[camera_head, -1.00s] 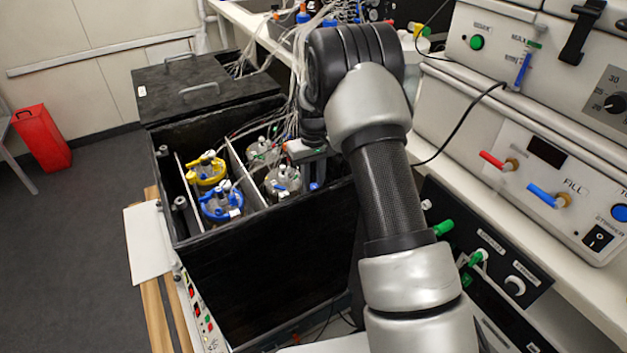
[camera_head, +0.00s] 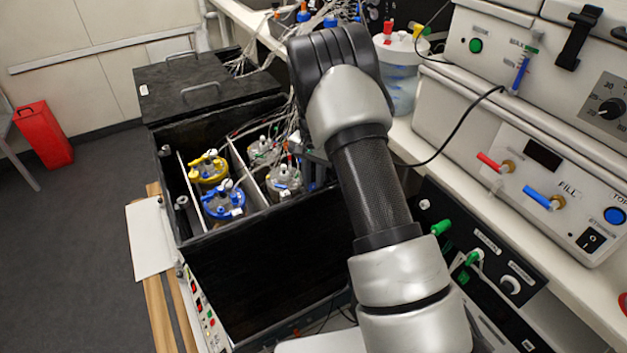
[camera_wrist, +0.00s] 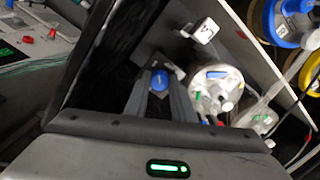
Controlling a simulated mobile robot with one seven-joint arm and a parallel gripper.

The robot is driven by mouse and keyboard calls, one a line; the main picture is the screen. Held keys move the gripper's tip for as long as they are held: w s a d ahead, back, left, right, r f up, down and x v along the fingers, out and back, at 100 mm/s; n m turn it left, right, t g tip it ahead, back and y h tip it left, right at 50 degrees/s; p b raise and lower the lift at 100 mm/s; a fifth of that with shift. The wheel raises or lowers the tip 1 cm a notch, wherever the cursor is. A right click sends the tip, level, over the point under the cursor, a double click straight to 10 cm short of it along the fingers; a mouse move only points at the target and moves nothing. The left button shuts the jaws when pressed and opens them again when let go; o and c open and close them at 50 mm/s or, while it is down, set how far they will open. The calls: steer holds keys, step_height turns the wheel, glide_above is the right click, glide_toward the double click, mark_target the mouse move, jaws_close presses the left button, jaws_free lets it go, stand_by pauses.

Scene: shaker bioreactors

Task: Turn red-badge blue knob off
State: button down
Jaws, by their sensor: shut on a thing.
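My gripper (camera_wrist: 160,90) is shut on a blue knob (camera_wrist: 159,79) in the wrist view, with the knob's rounded top showing between the fingers. A red badge on or beside this knob cannot be made out. Next to it on the right stands a clear vessel with a white lid (camera_wrist: 215,77). In the head view my gripper (camera_head: 318,168) is mostly hidden behind my arm, at the right side of the black box (camera_head: 265,262). The knob cannot be made out there.
The open black box holds a yellow-lidded vessel (camera_head: 208,168), a blue-lidded vessel (camera_head: 223,201) and clear vessels (camera_head: 284,180), split by a white divider (camera_head: 247,172). Tubes run behind them. Control panels (camera_head: 545,170) with red and blue taps stand on the right.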

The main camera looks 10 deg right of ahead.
mark_target(313, 185)
steer(key=m+p, duration=0.1)
steer(key=m, duration=0.3)
steer(key=shift+r+m, duration=0.1)
steer(key=shift+m, duration=0.2)
steer(key=shift+w+m+p, duration=0.1)
steer(key=shift+m+p, duration=0.25)
steer(key=shift+m, duration=1.65)
steer(key=c, duration=1.5)
jaws_free()
step_height(313, 185, up, 17)
steer(key=shift+r+p, duration=0.15)
steer(key=shift+p, duration=0.9)
